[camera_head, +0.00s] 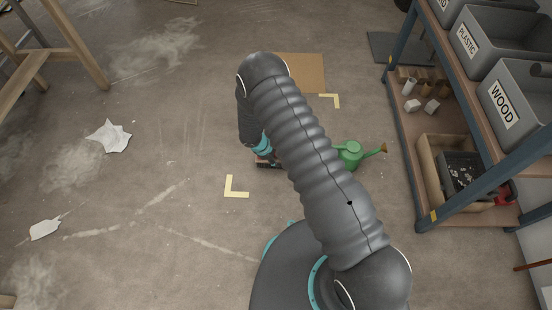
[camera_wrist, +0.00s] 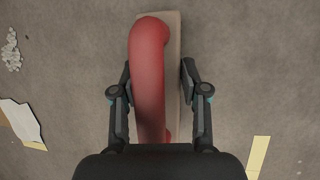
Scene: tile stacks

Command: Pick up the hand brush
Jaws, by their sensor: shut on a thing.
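The hand brush (camera_wrist: 148,70) has a thick red arched handle over a long flat tan block. The near end is hidden behind the gripper's palm. In the head view my gripper (camera_head: 263,152) points down at the floor, and a small reddish part of the brush (camera_head: 264,161) shows below it. My arm hides the rest. I cannot tell whether the brush touches the floor.
A green watering can (camera_head: 349,154) stands just right of my arm. Yellow corner marks (camera_head: 237,194) lie on the floor. A shelf with grey bins (camera_head: 508,105) stands at the right. Crumpled paper (camera_head: 112,137) and a white piece (camera_head: 44,229) lie left, with open floor between.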

